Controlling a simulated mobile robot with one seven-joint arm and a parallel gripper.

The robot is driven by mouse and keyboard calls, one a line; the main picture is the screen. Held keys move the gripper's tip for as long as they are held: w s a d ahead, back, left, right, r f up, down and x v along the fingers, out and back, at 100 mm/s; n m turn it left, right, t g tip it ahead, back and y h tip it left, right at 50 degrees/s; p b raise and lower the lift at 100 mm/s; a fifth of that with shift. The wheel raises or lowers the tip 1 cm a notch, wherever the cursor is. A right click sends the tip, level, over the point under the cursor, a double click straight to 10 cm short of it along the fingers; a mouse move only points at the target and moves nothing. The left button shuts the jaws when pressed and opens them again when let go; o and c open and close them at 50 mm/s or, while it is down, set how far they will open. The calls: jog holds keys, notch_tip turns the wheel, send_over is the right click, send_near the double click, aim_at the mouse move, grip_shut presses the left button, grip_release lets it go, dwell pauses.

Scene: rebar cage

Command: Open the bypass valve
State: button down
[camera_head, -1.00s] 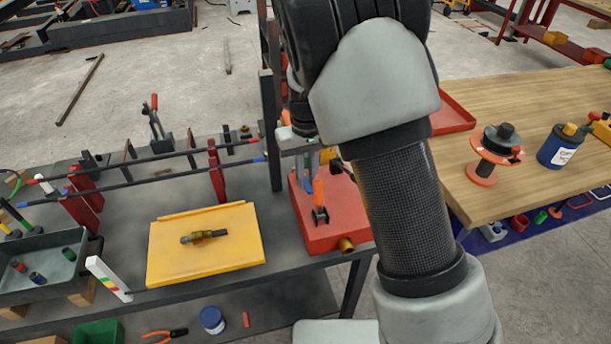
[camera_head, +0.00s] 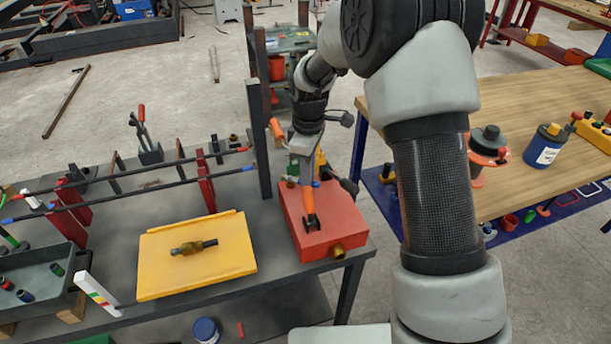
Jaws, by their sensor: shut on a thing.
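The red box (camera_head: 345,215) stands at the right end of the dark bench, with a brass outlet (camera_head: 339,252) low on its front. I take it to be the bypass valve's unit. An orange lever (camera_head: 308,205) rises from a black pivot on its top. My gripper (camera_head: 305,180) points down over the box, shut on the upper part of this lever. The fingers and the lever's top overlap, so the exact contact is hard to see. A black-ended handle (camera_head: 349,186) shows beside the gripper, at the back of the box.
A dark post (camera_head: 259,140) stands close behind on the left. Rods on red supports (camera_head: 206,180) run along the bench. A wooden table (camera_head: 510,195) is at right.

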jog(key=w+n, duration=0.1)
jog(key=n, duration=0.1)
jog(key=w+n+p, duration=0.1)
jog(key=n, duration=0.1)
jog(key=shift+d+r+p, duration=0.15)
jog(key=shift+p, duration=0.15)
jog(key=shift+w+n+p, duration=0.25)
jog(key=shift+w+n, duration=0.05)
jog(key=shift+n, duration=0.5)
jog(key=shift+w+n+p, duration=0.25)
jog(key=shift+n, duration=0.55)
jog(key=shift+a, duration=0.2)
jog(key=c, duration=1.7)
grip_release()
notch_tip(320, 180, up, 17)
jog(key=shift+r+p, duration=0.1)
jog(key=shift+p, duration=0.55)
jog(key=shift+r, duration=0.1)
